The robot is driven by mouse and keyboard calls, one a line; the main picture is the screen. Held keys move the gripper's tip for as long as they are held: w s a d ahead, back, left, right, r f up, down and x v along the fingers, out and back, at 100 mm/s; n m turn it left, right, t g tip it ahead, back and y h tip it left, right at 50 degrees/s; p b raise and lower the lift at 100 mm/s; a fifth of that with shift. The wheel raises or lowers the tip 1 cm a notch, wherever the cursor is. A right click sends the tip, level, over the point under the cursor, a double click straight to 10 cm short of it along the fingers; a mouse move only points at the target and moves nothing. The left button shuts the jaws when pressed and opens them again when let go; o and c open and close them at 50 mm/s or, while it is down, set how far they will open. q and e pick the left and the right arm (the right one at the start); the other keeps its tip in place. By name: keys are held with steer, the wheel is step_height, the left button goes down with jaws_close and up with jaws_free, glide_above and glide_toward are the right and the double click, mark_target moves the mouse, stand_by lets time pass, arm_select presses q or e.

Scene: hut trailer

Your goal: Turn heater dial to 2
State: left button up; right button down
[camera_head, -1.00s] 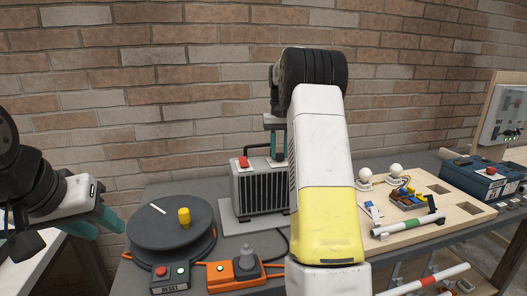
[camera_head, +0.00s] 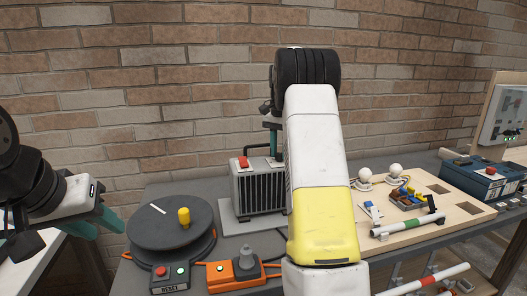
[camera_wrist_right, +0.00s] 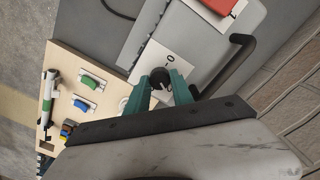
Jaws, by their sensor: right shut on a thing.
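The heater (camera_head: 262,190) is a grey box with a dark grille and a red rocker switch (camera_head: 244,162) on top. It stands on the bench, its right side hidden by my right arm in the head view. In the right wrist view the black round dial (camera_wrist_right: 161,84) sits on a white plate (camera_wrist_right: 168,60) on the heater's top. My right gripper (camera_wrist_right: 160,78) has its two teal fingers on either side of the dial, closed on it. The plate's small marks are too unclear to read. My left gripper (camera_head: 97,220) is open and empty, left of the cable reel.
A dark cable reel (camera_head: 165,235) with a yellow knob, a reset box (camera_head: 170,278) and an orange switch box (camera_head: 235,272) stand left of my right arm. A wooden board (camera_head: 455,208) with lamps and blocks lies right of it. A brick wall is behind.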

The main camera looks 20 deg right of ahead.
stand_by(0.4)
steer(key=c, duration=1.1)
jaws_free()
step_height(320, 180, up, 7)
steer(key=shift+r, duration=0.4)
